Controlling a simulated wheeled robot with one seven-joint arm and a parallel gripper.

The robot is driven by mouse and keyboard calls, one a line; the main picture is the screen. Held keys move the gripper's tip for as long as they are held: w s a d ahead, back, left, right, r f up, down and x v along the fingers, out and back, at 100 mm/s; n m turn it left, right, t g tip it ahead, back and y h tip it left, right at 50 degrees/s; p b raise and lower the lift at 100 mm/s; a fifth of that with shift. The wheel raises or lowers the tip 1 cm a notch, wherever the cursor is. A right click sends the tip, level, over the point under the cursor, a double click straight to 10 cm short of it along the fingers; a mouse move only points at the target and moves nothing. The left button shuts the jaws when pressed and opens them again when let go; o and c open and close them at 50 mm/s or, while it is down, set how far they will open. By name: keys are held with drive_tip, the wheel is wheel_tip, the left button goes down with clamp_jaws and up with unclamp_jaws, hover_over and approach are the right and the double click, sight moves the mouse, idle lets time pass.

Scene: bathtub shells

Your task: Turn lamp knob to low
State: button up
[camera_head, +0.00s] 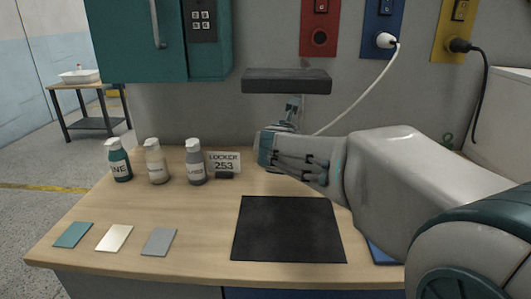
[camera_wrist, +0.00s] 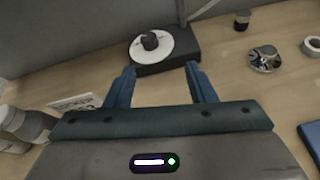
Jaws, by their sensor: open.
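The lamp shows in the head view as a dark flat head (camera_head: 286,82); my arm hides its base there. In the wrist view the lamp's black base (camera_wrist: 168,62) carries a white dial plate (camera_wrist: 163,50) with a black knob (camera_wrist: 150,40) standing on it. My gripper (camera_wrist: 160,68) is open and empty, with its two blue fingers apart and pointing toward the base. The knob lies beyond the fingertips in that view, with no contact visible. In the head view my gripper (camera_head: 267,148) is over the back of the bench. The dial markings are too small to read.
Several bottles (camera_head: 157,161) and a "LOCKER 253" sign (camera_head: 224,160) stand left of my gripper. A black mat (camera_head: 288,229) lies at the front, with colour cards (camera_head: 114,238) to its left. A white cord (camera_head: 362,92) runs to the wall plug. Small round items (camera_wrist: 264,60) lie right of the base.

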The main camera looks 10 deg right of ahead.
drive_tip(key=w+f+b, duration=0.1)
drive_tip(key=w+f, duration=0.1)
drive_tip(key=w, duration=0.3)
drive_tip(key=w+d+f+n+b, duration=0.1)
drive_tip(key=w+f, duration=0.1)
drive_tip(key=w, duration=0.3)
drive_tip(key=w+f+n, duration=0.1)
drive_tip(key=w+f, duration=0.1)
drive_tip(key=w, duration=0.3)
drive_tip(key=shift+d+t+y+b, duration=0.15)
drive_tip(key=shift+t+y+b, duration=0.15)
drive_tip(key=shift+b, duration=0.1)
drive_tip(key=c, duration=1)
